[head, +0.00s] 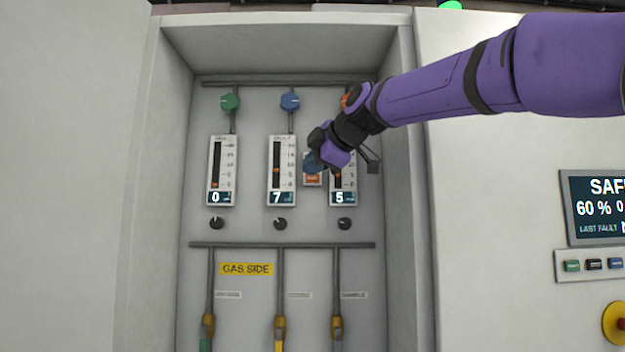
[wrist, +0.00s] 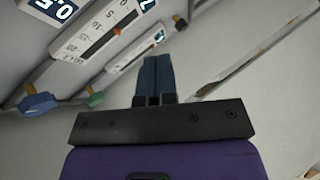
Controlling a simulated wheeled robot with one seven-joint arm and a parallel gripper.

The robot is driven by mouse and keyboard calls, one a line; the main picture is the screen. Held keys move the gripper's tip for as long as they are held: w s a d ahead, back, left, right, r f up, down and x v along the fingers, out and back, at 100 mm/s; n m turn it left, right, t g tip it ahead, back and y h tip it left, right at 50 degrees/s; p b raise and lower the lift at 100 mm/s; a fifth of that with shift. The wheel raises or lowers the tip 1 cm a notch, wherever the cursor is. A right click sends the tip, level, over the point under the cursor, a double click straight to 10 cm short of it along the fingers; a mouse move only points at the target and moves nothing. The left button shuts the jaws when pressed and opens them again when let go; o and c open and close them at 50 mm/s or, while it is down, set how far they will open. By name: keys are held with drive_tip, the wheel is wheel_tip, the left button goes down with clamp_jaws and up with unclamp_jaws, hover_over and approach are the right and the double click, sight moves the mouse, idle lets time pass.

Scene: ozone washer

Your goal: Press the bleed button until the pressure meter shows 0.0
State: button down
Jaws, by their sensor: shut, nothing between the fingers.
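My gripper (head: 313,164) is shut and empty, held in front of the recessed panel, between the middle and right meters. Its dark blue fingers (wrist: 154,78) lie together in the wrist view. A small orange button (head: 313,179) on a pale plate sits just below the fingertips and is partly covered by them; I cannot tell whether they touch, and its label is too small to read. The left meter (head: 216,170) reads 0, the middle meter (head: 275,170) 7 and the right meter (head: 349,188) 5. My gripper and forearm hide the right meter's upper part.
Green (head: 230,102) and blue (head: 290,101) knobs stand above the meters; an orange one is mostly behind my arm. Small black knobs (head: 280,224) sit below. The cabinet's right wall (head: 401,210) stands close to my forearm. A status screen (head: 597,208) is at right.

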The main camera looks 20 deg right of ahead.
drive_tip(key=w+d, duration=0.2)
drive_tip(key=w, duration=0.6)
drive_tip(key=shift+w+d, duration=0.15)
drive_tip(key=shift+d, duration=0.25)
drive_tip(key=shift+w, duration=0.15)
idle(1.7)
drive_tip(key=shift+w+d, duration=0.1)
drive_tip(key=shift+w, duration=0.15)
drive_tip(key=shift+w+d, duration=0.15)
drive_tip(key=shift+w, duration=0.2)
idle(0.9)
drive_tip(key=shift+s, duration=0.1)
drive_tip(key=shift+s+a, duration=0.25)
drive_tip(key=shift+s, duration=0.4)
drive_tip(key=shift+s, duration=0.1)
drive_tip(key=shift+s+a, duration=0.25)
drive_tip(key=shift+s, duration=0.5)
drive_tip(key=shift+s+a, duration=0.3)
drive_tip(key=shift+s, duration=0.45)
drive_tip(key=shift+s+a, duration=0.25)
drive_tip(key=shift+s, duration=0.5)
